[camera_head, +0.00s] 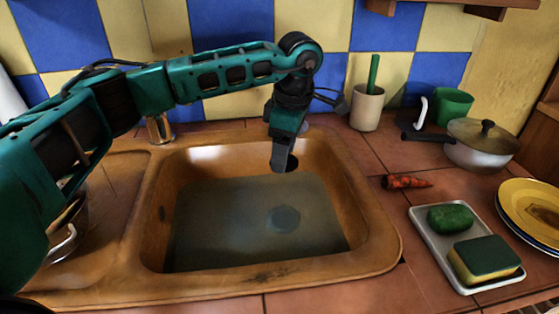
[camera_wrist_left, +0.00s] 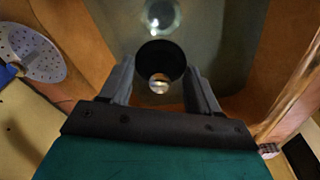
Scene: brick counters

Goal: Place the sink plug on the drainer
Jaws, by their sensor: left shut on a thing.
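My left gripper (camera_head: 284,160) hangs over the back part of the sink basin (camera_head: 376,225), pointing down. Its jaws (camera_wrist_left: 160,88) are shut on the sink plug (camera_wrist_left: 152,56), a dark round disc with a shiny metal knob. In the head view only a dark edge of the plug (camera_head: 292,164) shows beside the fingers. It is held above the water, apart from the basin floor. The drainer (camera_head: 112,185) is the flat brown board left of the basin, partly hidden by my left arm. My right gripper is out of view.
A round drain (camera_head: 284,219) shows under the water. A tap (camera_head: 159,129) stands behind the basin. A carrot (camera_head: 406,182), a tray (camera_head: 446,272) with a sponge, a lidded pan (camera_head: 482,150) and a cup (camera_head: 367,108) stand on the right. A perforated metal disc (camera_wrist_left: 30,52) shows in the wrist view.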

